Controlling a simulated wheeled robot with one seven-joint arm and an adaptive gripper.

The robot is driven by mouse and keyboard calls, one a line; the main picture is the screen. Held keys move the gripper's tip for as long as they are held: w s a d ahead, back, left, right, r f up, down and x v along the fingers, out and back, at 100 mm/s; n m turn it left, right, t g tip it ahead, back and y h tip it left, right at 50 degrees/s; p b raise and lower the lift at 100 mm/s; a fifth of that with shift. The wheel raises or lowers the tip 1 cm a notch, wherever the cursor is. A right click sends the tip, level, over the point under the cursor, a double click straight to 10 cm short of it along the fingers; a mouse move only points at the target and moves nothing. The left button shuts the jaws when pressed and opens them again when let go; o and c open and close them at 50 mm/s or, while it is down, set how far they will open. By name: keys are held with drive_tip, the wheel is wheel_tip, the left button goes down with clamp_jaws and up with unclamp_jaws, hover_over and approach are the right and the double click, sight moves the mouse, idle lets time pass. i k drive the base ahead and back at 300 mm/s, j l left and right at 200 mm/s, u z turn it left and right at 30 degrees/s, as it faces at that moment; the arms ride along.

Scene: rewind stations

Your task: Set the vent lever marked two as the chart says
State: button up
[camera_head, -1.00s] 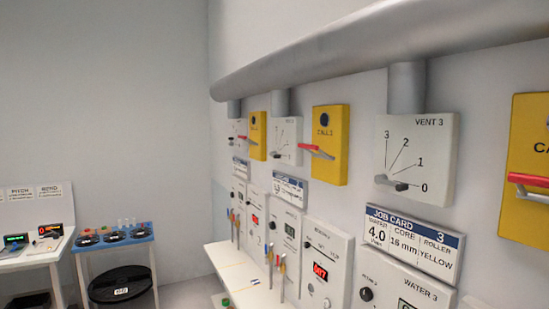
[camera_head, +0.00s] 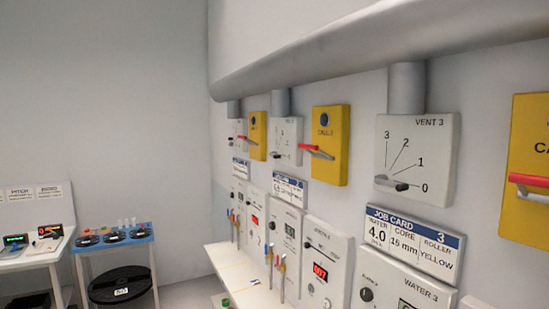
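The second vent panel (camera_head: 287,141) is a white plate under the grey duct, left of a yellow call box. A farther vent panel (camera_head: 237,131) is at the left. The chart cannot be made out for sure. My gripper is not in view.
Yellow call boxes (camera_head: 330,140) with red handles stand out from the wall between the vents. Job card 3 (camera_head: 413,240) hangs below VENT 3. A white shelf (camera_head: 243,281) juts out below.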

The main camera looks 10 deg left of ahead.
sight(272, 155)
drive_tip(key=i+j, duration=1.2)
drive_tip(key=j, duration=0.1)
